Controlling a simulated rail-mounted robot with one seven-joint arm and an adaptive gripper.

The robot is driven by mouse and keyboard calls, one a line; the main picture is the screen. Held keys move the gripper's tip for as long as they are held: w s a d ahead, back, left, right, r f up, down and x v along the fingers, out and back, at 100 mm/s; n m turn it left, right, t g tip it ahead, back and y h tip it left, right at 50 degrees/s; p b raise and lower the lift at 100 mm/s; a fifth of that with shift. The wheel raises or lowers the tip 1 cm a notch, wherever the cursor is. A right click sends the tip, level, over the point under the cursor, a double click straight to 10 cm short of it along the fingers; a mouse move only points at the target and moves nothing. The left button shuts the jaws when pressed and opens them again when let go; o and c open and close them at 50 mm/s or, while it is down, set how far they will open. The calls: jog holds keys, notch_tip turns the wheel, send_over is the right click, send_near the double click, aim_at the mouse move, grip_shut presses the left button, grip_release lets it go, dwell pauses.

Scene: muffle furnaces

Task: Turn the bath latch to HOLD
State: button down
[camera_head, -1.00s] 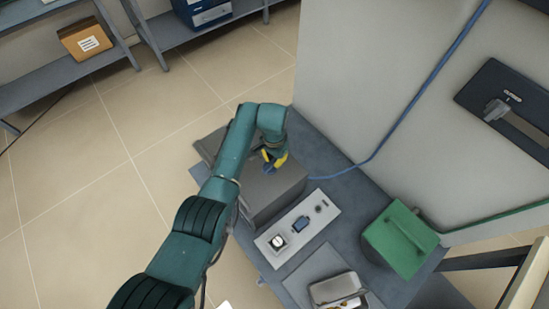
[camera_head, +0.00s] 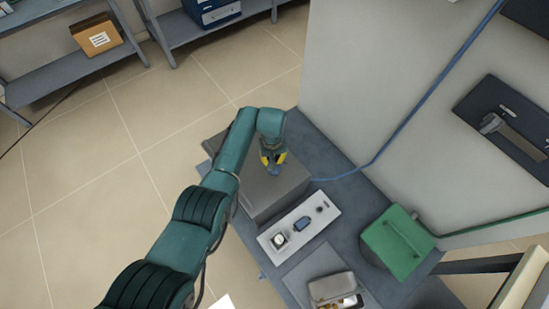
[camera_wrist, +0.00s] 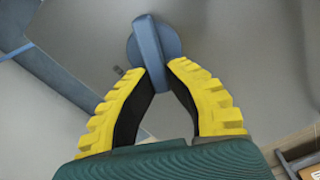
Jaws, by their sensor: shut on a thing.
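The bath latch is a blue round knob with a raised bar (camera_wrist: 153,50), seen from above in the wrist view. It sits on top of a grey box (camera_head: 258,199), the bath. My gripper (camera_wrist: 159,76) has its yellow fingers closed in on both sides of the bar, with the near end of the bar between them. In the head view my gripper (camera_head: 272,161) points down at the top of the box and partly hides the knob. I cannot read any HOLD mark in these views.
A white panel (camera_head: 316,213) with a dial and small display lies in front of the box. A green case (camera_head: 400,246) and an open metal container (camera_head: 328,288) stand on the same grey table (camera_head: 345,207). A blue cable (camera_head: 412,113) runs up the wall.

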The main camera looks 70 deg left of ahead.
jog(key=n, duration=0.2)
jog(key=s+n+p, duration=0.1)
jog(key=n, duration=0.1)
jog(key=shift+d+f+n, duration=0.1)
jog(key=shift+f+n, duration=0.05)
jog(key=shift+n, duration=0.25)
dwell(0.4)
jog(key=c, duration=1.1)
grip_release()
jog(key=shift+o, duration=0.2)
notch_tip(320, 180, up, 12)
